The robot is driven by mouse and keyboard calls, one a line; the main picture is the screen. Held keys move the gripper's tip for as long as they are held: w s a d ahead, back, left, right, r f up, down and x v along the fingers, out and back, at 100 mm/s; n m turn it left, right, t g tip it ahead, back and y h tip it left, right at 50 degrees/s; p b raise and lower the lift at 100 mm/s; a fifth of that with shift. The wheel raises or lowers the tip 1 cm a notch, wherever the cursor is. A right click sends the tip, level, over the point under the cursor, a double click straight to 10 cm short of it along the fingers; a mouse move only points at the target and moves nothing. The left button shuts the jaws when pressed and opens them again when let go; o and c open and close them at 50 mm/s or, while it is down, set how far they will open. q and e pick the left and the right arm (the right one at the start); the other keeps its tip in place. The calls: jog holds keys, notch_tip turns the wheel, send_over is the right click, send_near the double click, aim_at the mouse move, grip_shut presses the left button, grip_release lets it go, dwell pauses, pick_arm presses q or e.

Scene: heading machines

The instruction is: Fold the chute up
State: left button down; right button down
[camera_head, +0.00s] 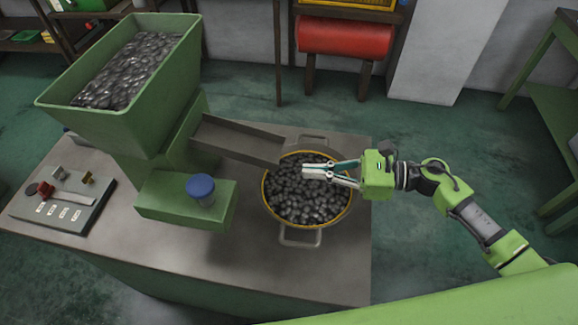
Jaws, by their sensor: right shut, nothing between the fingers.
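The chute (240,139) is a dark brown-grey metal trough in the head view. It slopes down to the right from the green machine body, and its lower end reaches the rim of a round pan (265,203) with a yellow rim. The pan is full of dark, shiny pieces (303,203). My right gripper (305,173) comes in from the right and hangs over the pan, just right of the chute's lower end. It is shut and empty, apart from the chute as far as I can see. My left gripper is not in view.
A green hopper (150,113) full of dark pieces stands above the chute's upper end. A blue knob (201,187) sits on a green block in front. A control panel (62,204) lies at left on the grey tabletop (262,268). The front right of the tabletop is clear.

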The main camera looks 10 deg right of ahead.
jog(key=p+x, duration=0.3)
jog(key=x, duration=0.6)
jog(key=shift+a+p, duration=0.25)
jog(key=shift+p, duration=0.15)
jog(key=shift+d, duration=0.1)
